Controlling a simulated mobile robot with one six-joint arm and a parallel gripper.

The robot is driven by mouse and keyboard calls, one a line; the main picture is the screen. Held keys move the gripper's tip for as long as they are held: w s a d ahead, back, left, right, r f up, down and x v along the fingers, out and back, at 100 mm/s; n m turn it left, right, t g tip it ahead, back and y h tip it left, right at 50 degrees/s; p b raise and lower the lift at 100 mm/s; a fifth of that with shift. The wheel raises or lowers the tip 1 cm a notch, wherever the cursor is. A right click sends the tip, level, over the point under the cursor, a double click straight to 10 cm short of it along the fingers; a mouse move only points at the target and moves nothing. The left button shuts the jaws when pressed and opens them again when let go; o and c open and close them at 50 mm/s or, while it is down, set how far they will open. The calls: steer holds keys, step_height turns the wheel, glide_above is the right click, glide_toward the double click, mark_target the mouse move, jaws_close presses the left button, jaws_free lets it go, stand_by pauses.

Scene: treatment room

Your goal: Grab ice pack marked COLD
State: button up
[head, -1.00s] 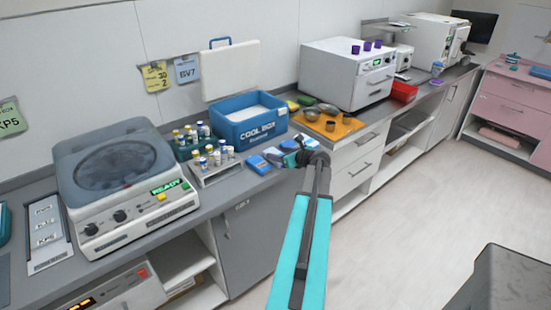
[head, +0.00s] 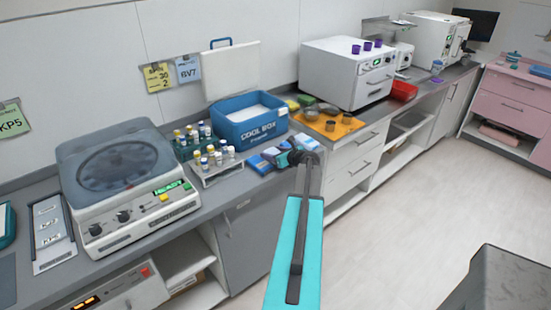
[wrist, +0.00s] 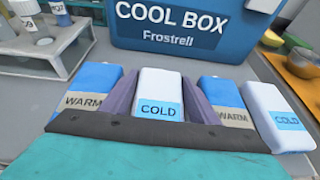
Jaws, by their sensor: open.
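A white ice pack with a blue COLD label (wrist: 160,97) lies at the middle of the wrist view. My open gripper (wrist: 159,80) has one finger on each side of it; whether they touch it I cannot tell. A second white COLD pack (wrist: 274,112) lies at the far right. A blue WARM pack (wrist: 88,88) lies left of the fingers, and another blue WARM pack (wrist: 222,95) lies just right of them. In the head view my gripper (head: 285,158) is low over the row of packs and hides part of it.
The blue cool box (head: 250,120) stands right behind the packs. A vial rack (head: 217,165) is to their left, and an orange tray (head: 333,125) with bowls is to their right. A centrifuge (head: 125,185) stands farther left. The counter's front edge is close.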

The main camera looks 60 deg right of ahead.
mark_target(273, 153)
steer(key=c, duration=0.8)
steer(key=shift+r, duration=0.2)
steer(key=shift+c, duration=0.2)
steer(key=shift+r+b, duration=0.5)
steer(key=shift+r, duration=0.35)
steer(key=shift+s+a+r+b, duration=0.2)
steer(key=shift+a+r+b, duration=0.15)
steer(key=shift+r, duration=0.35)
steer(key=s+a+b, duration=0.1)
steer(key=s+a, duration=0.1)
steer(key=a, duration=0.2)
steer(key=s+a+r+b, duration=0.1)
steer(key=s+a, duration=0.2)
steer(key=a, duration=0.1)
steer(key=s+a+b, duration=0.2)
steer(key=s+a, duration=0.1)
steer(key=a, duration=0.1)
steer(key=shift+s+a+r, duration=0.25)
steer(key=shift+a+r, duration=0.05)
steer(key=shift+a, duration=0.05)
